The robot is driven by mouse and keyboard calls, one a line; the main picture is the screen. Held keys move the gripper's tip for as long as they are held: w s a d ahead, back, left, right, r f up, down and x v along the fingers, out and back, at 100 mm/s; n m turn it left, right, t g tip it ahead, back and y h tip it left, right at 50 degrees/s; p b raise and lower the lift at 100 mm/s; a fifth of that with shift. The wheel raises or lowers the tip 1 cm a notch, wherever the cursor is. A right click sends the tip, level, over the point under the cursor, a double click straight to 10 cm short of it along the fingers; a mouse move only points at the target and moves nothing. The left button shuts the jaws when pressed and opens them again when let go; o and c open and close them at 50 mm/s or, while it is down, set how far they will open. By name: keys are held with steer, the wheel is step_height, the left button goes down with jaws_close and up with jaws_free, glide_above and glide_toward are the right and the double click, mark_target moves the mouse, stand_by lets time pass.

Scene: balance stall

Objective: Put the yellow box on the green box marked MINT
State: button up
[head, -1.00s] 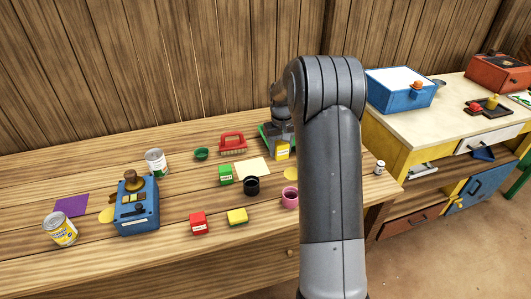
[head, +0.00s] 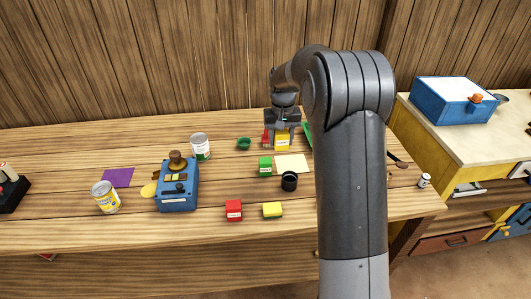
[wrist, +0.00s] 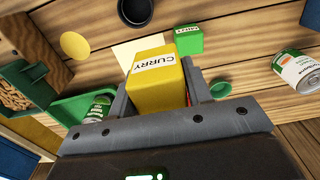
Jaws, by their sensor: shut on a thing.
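My gripper (head: 282,135) is shut on a yellow box (head: 282,142), held at the back of the wooden table. In the wrist view the yellow box (wrist: 158,85) sits between the two fingers, its label reading CURRY. The green box (head: 265,167) marked MINT stands on the table, nearer and slightly left of the held box in the head view. In the wrist view the green box (wrist: 188,40) lies beyond the held box, apart from it. The underside of the held box is hidden in the wrist view.
A cream sheet (head: 292,163) and a black cup (head: 289,181) are beside the green box. A green bowl (head: 244,144), a red brush (head: 266,137) and a can (head: 200,146) stand near. My arm hides the table's right part.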

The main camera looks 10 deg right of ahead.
glide_above(265, 159)
step_height(265, 159, down, 4)
steer(key=shift+r, duration=0.25)
steer(key=shift+f, duration=1.9)
steer(key=shift+f, duration=0.15)
steer(key=o, duration=1)
